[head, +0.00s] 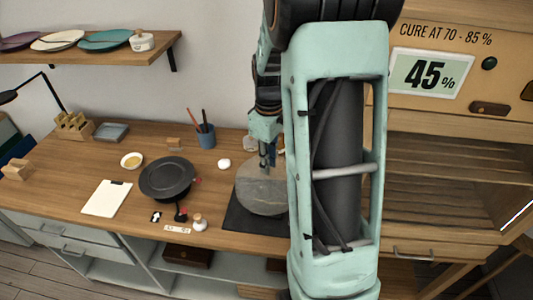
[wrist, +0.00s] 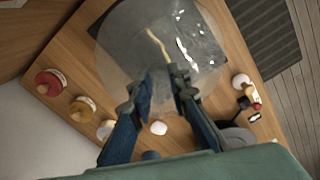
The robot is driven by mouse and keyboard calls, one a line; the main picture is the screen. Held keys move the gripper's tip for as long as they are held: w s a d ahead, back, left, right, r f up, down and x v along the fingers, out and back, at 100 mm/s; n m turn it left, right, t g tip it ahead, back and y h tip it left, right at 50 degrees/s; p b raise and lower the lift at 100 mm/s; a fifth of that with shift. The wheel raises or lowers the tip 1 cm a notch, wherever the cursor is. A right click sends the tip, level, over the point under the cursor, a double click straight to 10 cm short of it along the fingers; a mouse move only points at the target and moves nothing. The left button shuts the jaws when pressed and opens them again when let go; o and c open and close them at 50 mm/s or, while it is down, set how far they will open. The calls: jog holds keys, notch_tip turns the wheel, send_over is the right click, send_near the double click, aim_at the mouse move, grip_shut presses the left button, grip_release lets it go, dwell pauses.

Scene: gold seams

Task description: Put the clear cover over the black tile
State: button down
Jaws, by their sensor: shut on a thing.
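The clear cover (head: 262,195) is a round, see-through disc-like piece, seen below my gripper (head: 266,160) in the head view. The grip point itself is hard to make out. The black tile (head: 236,222) is a dark square on the bench, partly behind the cover and my arm. Through the cover in the wrist view, the tile (wrist: 185,12) shows a gold seam and white glints. I cannot tell whether the cover touches the tile.
A dark round plate (head: 165,178), a white sheet (head: 106,198), a blue cup (head: 206,138) and a small pale jar (head: 199,223) stand left of the tile. Red (wrist: 50,82) and yellow (wrist: 82,108) lidded jars show in the wrist view. A wooden cabinet (head: 440,130) stands at right.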

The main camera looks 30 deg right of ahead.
jog(key=shift+s+f+b, duration=0.1)
jog(key=shift+f+b, duration=0.55)
jog(key=shift+f, duration=0.25)
jog(key=shift+f+b, duration=1.85)
jog(key=shift+f, duration=0.7)
jog(key=shift+f+b, duration=0.8)
jog(key=shift+f, duration=0.25)
jog(key=c, duration=1.3)
grip_release()
jog(key=shift+o, duration=0.2)
jog(key=shift+r, duration=0.15)
jog(key=shift+r+p, duration=2.85)
jog(key=shift+r, duration=1.1)
